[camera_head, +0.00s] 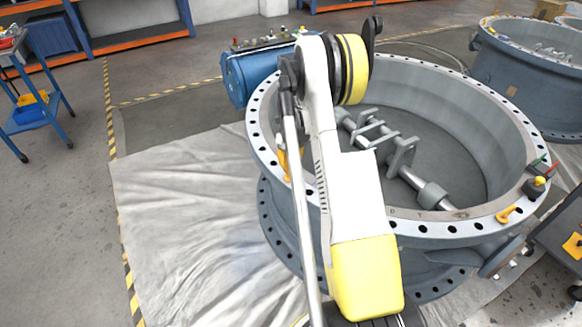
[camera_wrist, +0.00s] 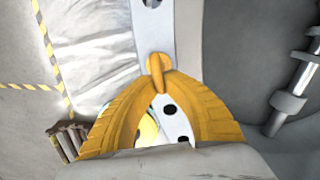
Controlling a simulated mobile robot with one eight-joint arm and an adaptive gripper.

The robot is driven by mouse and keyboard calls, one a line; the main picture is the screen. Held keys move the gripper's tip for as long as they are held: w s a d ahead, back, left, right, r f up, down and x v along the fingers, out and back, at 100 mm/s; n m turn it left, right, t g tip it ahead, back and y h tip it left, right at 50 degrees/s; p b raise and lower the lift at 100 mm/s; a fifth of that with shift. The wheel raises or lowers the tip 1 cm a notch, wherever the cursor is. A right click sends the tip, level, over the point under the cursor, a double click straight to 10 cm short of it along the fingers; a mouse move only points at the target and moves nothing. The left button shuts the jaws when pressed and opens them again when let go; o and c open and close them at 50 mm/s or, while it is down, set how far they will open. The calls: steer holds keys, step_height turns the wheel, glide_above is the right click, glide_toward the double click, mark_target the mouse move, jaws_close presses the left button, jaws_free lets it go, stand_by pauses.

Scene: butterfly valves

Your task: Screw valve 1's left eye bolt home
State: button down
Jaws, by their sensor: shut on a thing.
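Valve 1 (camera_head: 470,235) is the large grey ring body in the head view, its pale top flange pierced by bolt holes. In the wrist view the flange (camera_wrist: 150,35) runs down the middle. The orange left eye bolt (camera_wrist: 156,61) stands at the flange there, between my yellow ribbed fingertips. My gripper (camera_wrist: 159,76) is shut on it. The bolt's shank and its hole are hidden, so I cannot tell how deep it sits. In the head view my arm covers this spot; a little orange shows at the flange's left, finger or bolt unclear.
Another orange eye bolt (camera_head: 508,214) is on the right of the flange, near a yellow-topped dark item (camera_head: 536,187). A blue cylinder (camera_head: 253,76) lies behind the ring's left. A second valve (camera_head: 530,75) stands back right. A pale sheet (camera_head: 190,220) covers the left floor.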

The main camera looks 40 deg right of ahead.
mark_target(291, 165)
stand_by(0.4)
steer(key=c, duration=1.5)
jaws_free()
steer(key=shift+o, duration=0.2)
step_height(291, 165, up, 12)
